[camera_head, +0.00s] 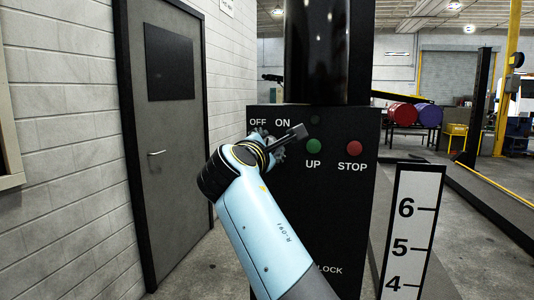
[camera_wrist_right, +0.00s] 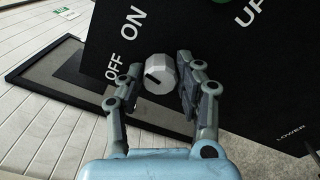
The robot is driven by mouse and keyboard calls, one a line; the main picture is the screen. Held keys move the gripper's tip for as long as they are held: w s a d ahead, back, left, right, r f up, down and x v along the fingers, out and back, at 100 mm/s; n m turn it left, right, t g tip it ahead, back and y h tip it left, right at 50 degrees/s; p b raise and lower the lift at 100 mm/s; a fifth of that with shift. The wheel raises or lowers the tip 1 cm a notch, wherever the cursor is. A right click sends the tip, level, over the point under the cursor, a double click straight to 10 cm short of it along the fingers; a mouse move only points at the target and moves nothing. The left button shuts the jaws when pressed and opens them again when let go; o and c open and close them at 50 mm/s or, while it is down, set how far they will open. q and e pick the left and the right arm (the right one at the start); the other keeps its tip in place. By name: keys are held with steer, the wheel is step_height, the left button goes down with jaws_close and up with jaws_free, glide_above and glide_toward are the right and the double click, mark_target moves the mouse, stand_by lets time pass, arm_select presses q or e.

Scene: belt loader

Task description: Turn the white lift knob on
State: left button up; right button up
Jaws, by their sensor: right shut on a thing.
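The white lift knob (camera_wrist_right: 160,75) is on the black control panel (camera_head: 330,220), beside the OFF and ON labels. In the right wrist view the knob sits between the two fingers of my right gripper (camera_wrist_right: 163,84), which is shut on it. The dark line on the knob's face points roughly toward the OFF label. In the head view my right gripper (camera_head: 278,153) is at the panel below the OFF and ON labels, and the arm and gripper hide the knob. My left gripper is not in view.
A green UP button (camera_head: 314,146) and a red STOP button (camera_head: 354,148) are right of the gripper. A black column (camera_head: 316,50) rises above the panel. A grey door (camera_head: 168,150) is at left; a white scale board (camera_head: 411,235) stands at right.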

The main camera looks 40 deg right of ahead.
steer(key=shift+f+m+b, duration=0.15)
steer(key=shift+m+b, duration=1)
steer(key=shift+m, duration=0.85)
steer(key=o, duration=1.1)
steer(key=shift+s, duration=0.1)
steer(key=shift+o, duration=0.2)
